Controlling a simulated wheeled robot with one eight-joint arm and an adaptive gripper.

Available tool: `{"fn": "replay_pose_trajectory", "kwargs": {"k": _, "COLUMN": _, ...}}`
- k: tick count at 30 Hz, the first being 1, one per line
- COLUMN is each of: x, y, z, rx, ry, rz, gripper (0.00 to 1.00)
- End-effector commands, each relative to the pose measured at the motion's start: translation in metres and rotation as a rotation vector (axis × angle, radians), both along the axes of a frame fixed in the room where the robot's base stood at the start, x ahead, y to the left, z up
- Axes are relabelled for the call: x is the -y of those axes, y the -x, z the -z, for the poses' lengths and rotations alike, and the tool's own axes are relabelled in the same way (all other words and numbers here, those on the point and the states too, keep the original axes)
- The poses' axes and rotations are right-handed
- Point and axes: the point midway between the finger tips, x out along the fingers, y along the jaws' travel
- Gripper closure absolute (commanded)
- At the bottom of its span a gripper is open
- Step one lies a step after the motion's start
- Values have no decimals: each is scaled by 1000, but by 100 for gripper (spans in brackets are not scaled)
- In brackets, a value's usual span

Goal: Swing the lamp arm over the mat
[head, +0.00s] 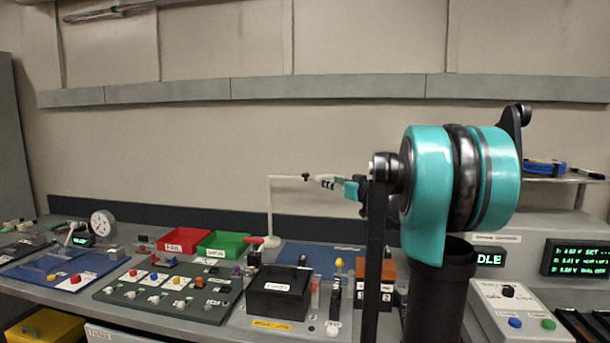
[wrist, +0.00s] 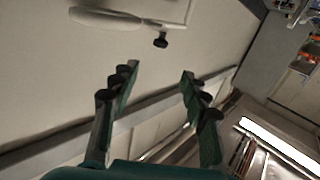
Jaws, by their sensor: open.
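The lamp is a thin white post (head: 270,210) at the back of the bench, with a white horizontal arm (head: 287,177) reaching right to a small black knob (head: 306,177). In the wrist view the knob (wrist: 160,41) hangs from the white arm (wrist: 160,22), beside a rounded white lamp part (wrist: 105,17). My gripper (head: 326,182) is open and empty, just right of the knob; in the wrist view the knob lies beyond the fingertips (wrist: 154,76), apart from them. A blue mat (head: 305,253) lies right of the post, partly hidden by a black box and my arm.
A black box (head: 278,292) stands in front of the blue mat. Red (head: 186,239) and green (head: 223,243) bins sit left of the post. Another blue mat (head: 100,266) and a dark board (head: 130,298) hold small parts. Consoles with displays (head: 575,258) stand right.

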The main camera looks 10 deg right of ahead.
Motion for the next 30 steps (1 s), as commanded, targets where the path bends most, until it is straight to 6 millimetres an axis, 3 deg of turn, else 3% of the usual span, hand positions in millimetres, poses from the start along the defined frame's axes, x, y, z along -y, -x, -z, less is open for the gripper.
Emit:
{"fn": "replay_pose_trajectory", "kwargs": {"k": 21, "x": -61, "y": -118, "z": 0, "rx": 0, "ry": -1, "rz": -2, "gripper": 54}}
{"fn": "replay_pose_trajectory", "kwargs": {"k": 30, "x": -75, "y": -146, "z": 0, "rx": 0, "ry": -1, "rz": -1, "gripper": 54}}
